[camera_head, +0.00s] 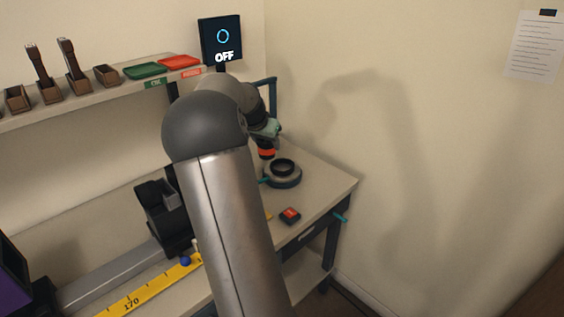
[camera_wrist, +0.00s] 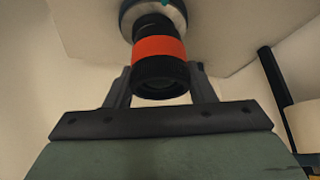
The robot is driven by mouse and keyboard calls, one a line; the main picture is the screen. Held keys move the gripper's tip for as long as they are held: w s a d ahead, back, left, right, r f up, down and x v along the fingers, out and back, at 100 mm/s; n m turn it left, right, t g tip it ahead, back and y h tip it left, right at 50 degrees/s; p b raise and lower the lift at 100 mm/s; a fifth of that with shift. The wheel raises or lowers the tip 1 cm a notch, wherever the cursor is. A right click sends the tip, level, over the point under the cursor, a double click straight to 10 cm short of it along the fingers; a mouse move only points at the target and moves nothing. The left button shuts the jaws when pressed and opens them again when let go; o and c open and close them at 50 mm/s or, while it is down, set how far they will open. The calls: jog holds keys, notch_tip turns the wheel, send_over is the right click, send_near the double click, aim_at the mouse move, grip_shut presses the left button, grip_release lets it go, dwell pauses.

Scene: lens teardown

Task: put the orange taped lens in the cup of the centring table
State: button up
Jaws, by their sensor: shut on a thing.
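The orange taped lens (camera_head: 266,153) is a black barrel with an orange band, and it hangs from my gripper (camera_head: 265,138). In the wrist view the lens (camera_wrist: 158,62) sits between the two fingers of my gripper (camera_wrist: 160,88), which is shut on it. The centring table (camera_head: 283,179) is a round grey base with a dark ring-shaped cup on top, standing on the workbench. The lens is above and slightly left of that cup in the head view, apart from it. In the wrist view part of the centring table (camera_wrist: 178,10) shows beyond the lens.
A red-topped block (camera_head: 290,215) lies on the bench in front of the centring table. A screen reading OFF (camera_head: 221,40) stands behind. Green (camera_head: 145,71) and red (camera_head: 180,62) trays sit on the shelf at left. A yellow ruler (camera_head: 150,288) lies lower left.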

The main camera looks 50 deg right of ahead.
jog(key=d+f, duration=0.2)
jog(key=d, duration=0.1)
jog(key=d+f, duration=0.3)
jog(key=w+d+f+p, duration=0.1)
jog(key=d+f, duration=0.1)
jog(key=d, duration=0.1)
jog(key=shift+f, duration=0.25)
jog(key=shift+d+f, duration=0.15)
jog(key=shift+f, duration=1.55)
jog(key=shift+f, duration=0.2)
jog(key=o, duration=1.1)
jog(key=shift+c, duration=0.2)
jog(key=shift+r, duration=0.15)
